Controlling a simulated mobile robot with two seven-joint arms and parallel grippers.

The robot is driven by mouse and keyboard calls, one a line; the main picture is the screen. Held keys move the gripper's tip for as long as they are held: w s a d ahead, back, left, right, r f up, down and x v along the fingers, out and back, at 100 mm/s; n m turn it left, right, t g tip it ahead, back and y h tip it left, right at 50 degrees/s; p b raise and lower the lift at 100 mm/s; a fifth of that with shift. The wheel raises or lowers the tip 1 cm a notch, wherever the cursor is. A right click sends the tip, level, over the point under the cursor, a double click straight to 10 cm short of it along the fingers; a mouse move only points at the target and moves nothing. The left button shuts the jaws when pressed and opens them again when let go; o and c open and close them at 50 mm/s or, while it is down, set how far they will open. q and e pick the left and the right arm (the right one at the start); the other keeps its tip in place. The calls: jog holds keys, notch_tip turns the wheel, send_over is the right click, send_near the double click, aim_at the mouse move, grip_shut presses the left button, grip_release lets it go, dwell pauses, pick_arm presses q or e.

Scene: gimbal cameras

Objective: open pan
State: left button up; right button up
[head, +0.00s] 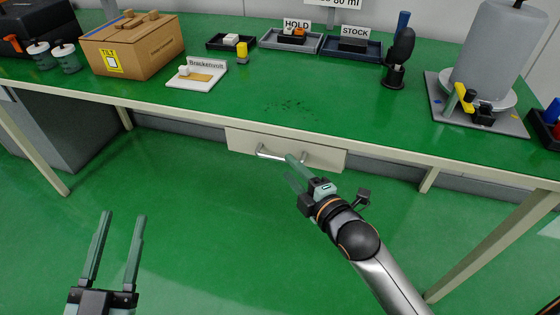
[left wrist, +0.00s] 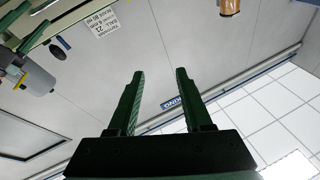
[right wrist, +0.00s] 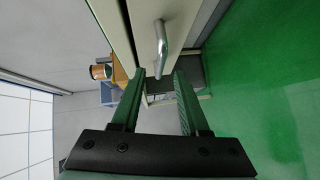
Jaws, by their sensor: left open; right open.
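A pale drawer (head: 236,139) sits under the front edge of the green bench, with a silver bar handle (head: 266,153) on its front. No open gap shows at the drawer. My right gripper (head: 290,168) is open and empty close to the right part of the handle. In the right wrist view, the handle (right wrist: 161,48) lies just beyond and between the fingertips (right wrist: 159,74); I cannot tell whether they touch it. My left gripper (head: 124,215) is open and empty, low over the floor at left; its open fingers (left wrist: 160,72) also show in the left wrist view.
The bench (head: 330,105) carries a cardboard box (head: 150,48), a white plate with a label (head: 197,76), trays marked HOLD (head: 290,43) and STOCK (head: 350,49), a black stand (head: 395,74) and a grey cylinder (head: 490,50). The floor before the drawer is clear.

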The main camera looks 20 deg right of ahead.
aim_at(280, 158)
pick_arm(q)
jog(key=s+r+m+t+h+b, duration=0.1)
jog(key=s+r+m+t+h, duration=0.1)
jog(key=r, duration=0.5)
jog(key=shift+s+d+r+m+h, duration=0.15)
jog(key=shift+s+d+m+h, duration=0.2)
jog(key=shift+s+m+h, duration=0.5)
pick_arm(e)
jog(key=x, duration=0.5)
jog(key=shift+w+a, duration=0.1)
jog(key=shift+w, duration=0.2)
pick_arm(q)
jog(key=shift+w+n, duration=0.15)
jog(key=shift+n, duration=0.1)
pick_arm(e)
jog(key=shift+f, duration=0.1)
grip_shut()
